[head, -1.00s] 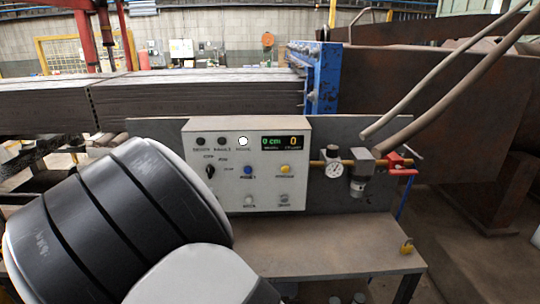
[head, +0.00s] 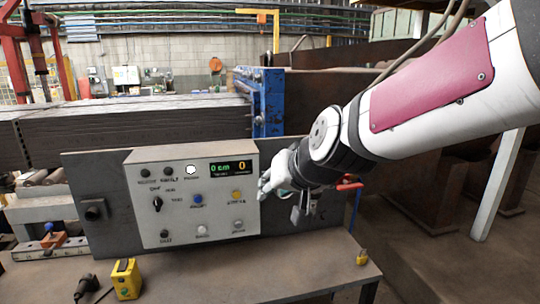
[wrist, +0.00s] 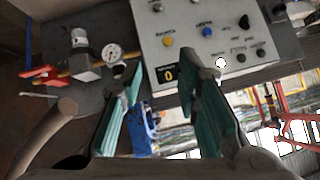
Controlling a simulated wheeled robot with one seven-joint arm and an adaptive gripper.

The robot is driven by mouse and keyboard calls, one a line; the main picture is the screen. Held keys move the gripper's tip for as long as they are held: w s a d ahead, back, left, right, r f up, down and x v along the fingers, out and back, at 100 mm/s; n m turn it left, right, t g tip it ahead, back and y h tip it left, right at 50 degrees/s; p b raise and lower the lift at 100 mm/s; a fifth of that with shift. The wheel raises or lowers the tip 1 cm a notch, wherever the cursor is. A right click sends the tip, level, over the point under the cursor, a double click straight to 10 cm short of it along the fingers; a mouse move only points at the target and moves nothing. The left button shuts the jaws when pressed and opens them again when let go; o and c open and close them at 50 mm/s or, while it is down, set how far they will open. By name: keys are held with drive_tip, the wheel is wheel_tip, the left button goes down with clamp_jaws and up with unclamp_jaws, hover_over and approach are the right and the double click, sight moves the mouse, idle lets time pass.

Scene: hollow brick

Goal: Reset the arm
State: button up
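My gripper (head: 278,178) is at the right edge of the grey control box (head: 150,222) in the head view, with my arm coming in from the upper right. In the wrist view my gripper (wrist: 188,68) has its two green fingers spread apart, with nothing between them. That view is turned over and shows the control box (wrist: 190,18) with its display (wrist: 168,74), yellow knob (wrist: 168,41) and blue button (wrist: 207,33) beyond the fingers. I cannot tell whether the gripper touches the box.
The bench (head: 230,272) is mostly bare in front of the box. A yellow box (head: 126,280) and a black plug (head: 86,287) lie at its front left, a padlock (head: 362,257) at its right. A gauge (wrist: 113,52) and red valve handle (wrist: 42,73) show in the wrist view.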

drive_tip(key=s+d+f+g+h, duration=0.1)
drive_tip(key=s+d+h, duration=0.1)
drive_tip(key=s+d, duration=0.7)
drive_tip(key=s+d+f+m+g+h, duration=0.1)
drive_tip(key=s+d+g+h, duration=0.1)
drive_tip(key=s+d, duration=0.7)
drive_tip(key=s, duration=0.6)
drive_tip(key=shift+s+g, duration=0.2)
drive_tip(key=shift+g, duration=0.1)
drive_tip(key=shift+a, duration=0.1)
